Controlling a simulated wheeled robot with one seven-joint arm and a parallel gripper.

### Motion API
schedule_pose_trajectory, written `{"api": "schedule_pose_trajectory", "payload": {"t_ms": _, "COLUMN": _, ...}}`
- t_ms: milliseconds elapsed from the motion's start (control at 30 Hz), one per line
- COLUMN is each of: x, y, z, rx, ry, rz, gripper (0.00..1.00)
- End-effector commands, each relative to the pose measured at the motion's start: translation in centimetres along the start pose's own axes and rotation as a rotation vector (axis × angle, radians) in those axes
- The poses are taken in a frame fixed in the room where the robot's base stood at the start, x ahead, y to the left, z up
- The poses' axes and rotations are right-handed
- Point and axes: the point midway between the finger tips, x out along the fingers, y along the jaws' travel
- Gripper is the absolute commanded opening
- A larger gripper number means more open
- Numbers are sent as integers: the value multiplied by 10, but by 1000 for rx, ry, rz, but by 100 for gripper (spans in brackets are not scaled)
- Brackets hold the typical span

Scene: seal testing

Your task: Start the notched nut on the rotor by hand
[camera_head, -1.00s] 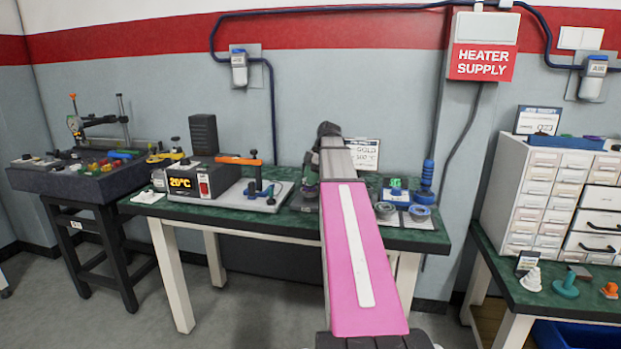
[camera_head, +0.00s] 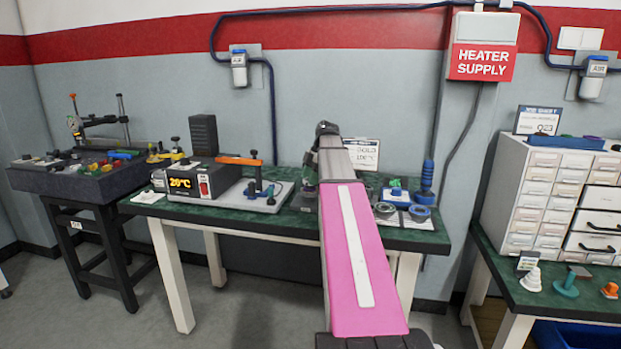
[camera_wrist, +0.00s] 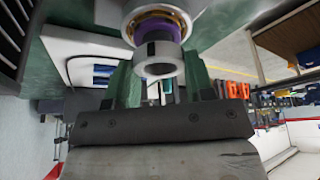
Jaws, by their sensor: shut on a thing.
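In the wrist view, my gripper (camera_wrist: 159,66) has its two green fingers on either side of a grey ring-shaped nut (camera_wrist: 163,54) with a dark notch in its rim. The gripper is shut on this nut. Just behind the nut are a purple ring (camera_wrist: 155,29) and a brass-edged round housing (camera_wrist: 181,20), apparently the rotor end. The nut appears in line with it, but I cannot tell whether threads are engaged. In the head view, my arm hides the gripper, nut and rotor.
The green-topped bench (camera_head: 415,238) holds a heater unit reading 20°C (camera_head: 190,182) left of my arm. Right of it are grey and blue rings (camera_head: 419,212) and a blue-handled tool (camera_head: 427,180). A white drawer cabinet (camera_head: 540,190) stands farther right.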

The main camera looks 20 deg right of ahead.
Motion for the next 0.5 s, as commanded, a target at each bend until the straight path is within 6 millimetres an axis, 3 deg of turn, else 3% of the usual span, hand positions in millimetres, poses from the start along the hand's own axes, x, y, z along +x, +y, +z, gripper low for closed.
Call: {"api": "schedule_pose_trajectory", "payload": {"t_ms": 500, "x": 7, "y": 0, "z": 3, "rx": 0, "ry": 0, "rz": 0, "gripper": 22}}
